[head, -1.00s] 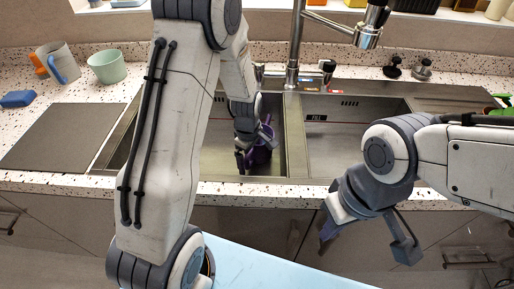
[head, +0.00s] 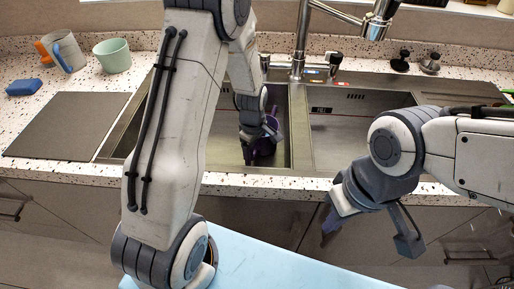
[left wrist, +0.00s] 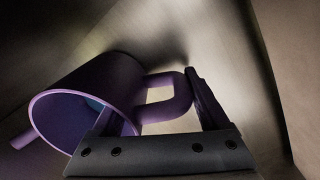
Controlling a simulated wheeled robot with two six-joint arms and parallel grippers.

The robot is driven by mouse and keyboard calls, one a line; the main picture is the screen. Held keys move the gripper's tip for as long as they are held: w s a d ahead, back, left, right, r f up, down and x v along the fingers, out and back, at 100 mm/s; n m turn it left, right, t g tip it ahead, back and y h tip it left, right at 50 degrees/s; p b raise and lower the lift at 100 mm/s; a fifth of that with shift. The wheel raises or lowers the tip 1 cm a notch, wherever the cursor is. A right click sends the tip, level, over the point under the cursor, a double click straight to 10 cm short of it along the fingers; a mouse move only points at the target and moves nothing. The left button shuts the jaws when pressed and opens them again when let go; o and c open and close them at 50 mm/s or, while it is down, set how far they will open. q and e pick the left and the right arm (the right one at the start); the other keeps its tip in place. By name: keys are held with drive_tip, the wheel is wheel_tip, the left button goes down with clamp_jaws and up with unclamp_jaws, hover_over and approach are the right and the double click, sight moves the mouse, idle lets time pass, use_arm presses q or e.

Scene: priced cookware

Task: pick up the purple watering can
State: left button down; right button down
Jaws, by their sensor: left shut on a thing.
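The purple watering can (head: 266,146) is in the left sink basin, partly hidden by my left gripper in the head view. In the left wrist view the can (left wrist: 112,82) lies tilted, its open rim facing the camera, with its handle loop on the right and its spout at lower left. My left gripper (head: 249,150) reaches down into the basin. My right gripper (head: 368,238) is open and empty in front of the counter's front edge.
The right sink basin (head: 345,135) looks empty. A faucet (head: 300,45) stands behind the basins. A grey board (head: 65,125), a blue sponge (head: 23,87), a mug (head: 68,52) and a pale green cup (head: 112,55) are on the left counter. Basin walls are close around the can.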

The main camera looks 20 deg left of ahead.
use_arm(q)
drive_tip(key=shift+r, duration=4.9)
drive_tip(key=shift+r+p, duration=0.1)
drive_tip(key=shift+p, duration=0.2)
